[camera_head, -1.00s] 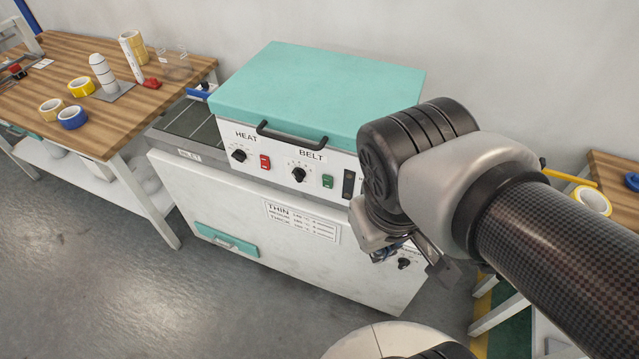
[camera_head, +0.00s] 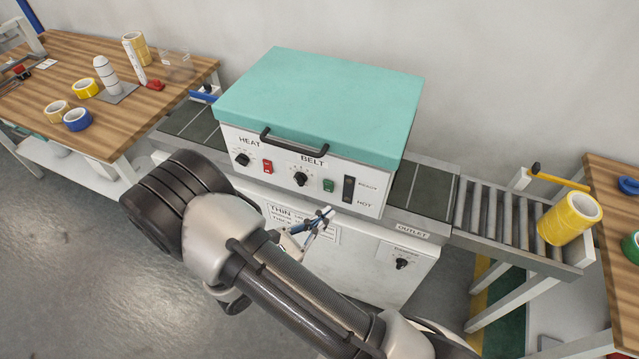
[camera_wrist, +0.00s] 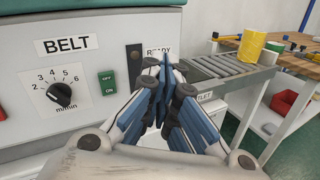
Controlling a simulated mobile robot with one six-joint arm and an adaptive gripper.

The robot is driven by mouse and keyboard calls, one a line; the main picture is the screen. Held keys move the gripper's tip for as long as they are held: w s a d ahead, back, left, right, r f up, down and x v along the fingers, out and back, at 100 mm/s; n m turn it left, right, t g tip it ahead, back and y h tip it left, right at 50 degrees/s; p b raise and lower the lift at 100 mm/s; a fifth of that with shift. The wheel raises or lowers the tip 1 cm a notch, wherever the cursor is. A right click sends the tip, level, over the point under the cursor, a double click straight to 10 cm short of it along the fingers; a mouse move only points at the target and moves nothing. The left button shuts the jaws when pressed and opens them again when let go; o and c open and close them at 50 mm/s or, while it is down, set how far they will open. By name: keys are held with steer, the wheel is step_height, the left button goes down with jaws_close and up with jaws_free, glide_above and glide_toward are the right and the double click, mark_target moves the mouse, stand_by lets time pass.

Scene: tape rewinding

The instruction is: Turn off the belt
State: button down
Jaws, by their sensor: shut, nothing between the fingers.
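The belt machine (camera_head: 390,110) is a white box with a teal lid. Its front panel carries a BELT label, a black belt speed dial (camera_head: 301,179) and a green OFF/ON belt switch (camera_head: 328,186). In the wrist view the belt dial (camera_wrist: 60,94) and the green switch (camera_wrist: 106,83) show at the left, OFF above ON. My gripper (camera_head: 327,212) is in front of the panel, just below the green switch in the head view. In the wrist view my gripper (camera_wrist: 165,68) has its fingers together and empty, right of the switch and apart from it as far as I can see.
A red heat switch (camera_head: 267,166) and heat dial (camera_head: 242,159) sit left of the belt controls. A roller outlet (camera_head: 500,215) with yellow tape rolls (camera_head: 568,218) lies right. A wooden table (camera_head: 60,65) with tape stands left.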

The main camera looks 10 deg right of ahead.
mark_target(327, 188)
steer(key=a+f+n+t+y, duration=0.4)
steer(key=a+f+n+t, duration=0.1)
steer(key=f+n+t, duration=0.1)
step_height(327, 188, down, 3)
steer(key=shift+a+r+n+t+y+p, duration=0.2)
steer(key=shift+n+t+y+p, duration=0.15)
steer(key=shift+n, duration=0.45)
steer(key=b+x, duration=0.3)
steer(key=x, duration=1)
steer(key=shift+w+d+r, duration=0.15)
steer(key=shift+w+d, duration=0.15)
